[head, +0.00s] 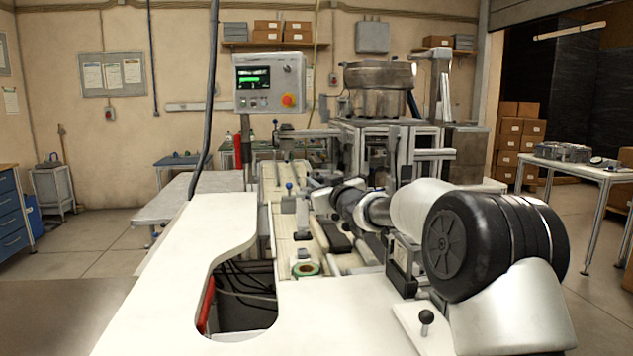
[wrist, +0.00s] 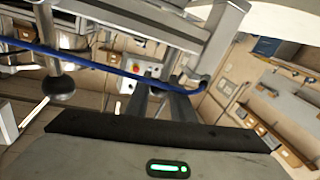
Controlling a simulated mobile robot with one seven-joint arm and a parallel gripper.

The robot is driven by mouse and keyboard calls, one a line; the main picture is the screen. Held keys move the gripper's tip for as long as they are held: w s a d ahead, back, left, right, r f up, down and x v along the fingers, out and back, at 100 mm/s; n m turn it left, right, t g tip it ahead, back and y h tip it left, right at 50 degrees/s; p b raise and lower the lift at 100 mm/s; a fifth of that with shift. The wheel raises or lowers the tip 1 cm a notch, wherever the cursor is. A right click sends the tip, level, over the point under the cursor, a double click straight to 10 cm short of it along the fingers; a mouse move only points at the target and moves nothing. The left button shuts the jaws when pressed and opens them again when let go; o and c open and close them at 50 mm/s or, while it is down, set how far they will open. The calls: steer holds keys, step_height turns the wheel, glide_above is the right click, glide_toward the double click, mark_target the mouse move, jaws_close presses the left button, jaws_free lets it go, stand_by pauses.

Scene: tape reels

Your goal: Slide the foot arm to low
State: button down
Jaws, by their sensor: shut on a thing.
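My gripper (wrist: 161,88) shows in the wrist view as two dark fingers reaching up from its body, which has a green light. The fingers are shut on a small grey part at their tips, which I take to be the foot arm (wrist: 152,70); its outline is hard to make out. In the head view my arm reaches from the right foreground into the machine. My gripper (head: 322,199) is small there, low over the pale machine bed, and hides what it holds. I cannot read the foot arm's setting.
A blue cable or hose (wrist: 100,62) and a metal rod with a dark ball knob (wrist: 58,86) are close by. A control panel (head: 268,82) stands behind. A green-rimmed tape reel (head: 305,269) lies on the bed. The white table (head: 190,235) has a cut-out.

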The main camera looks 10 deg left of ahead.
steer(key=c, duration=1.6)
jaws_free()
steer(key=shift+w+f, duration=0.1)
steer(key=shift+f, duration=0.4)
steer(key=shift+o, duration=0.3)
steer(key=shift+r, duration=0.1)
steer(key=shift+r, duration=0.2)
steer(key=v, duration=1.7)
steer(key=shift+s+p, duration=0.25)
steer(key=shift+p, duration=0.2)
steer(key=shift+d, duration=0.1)
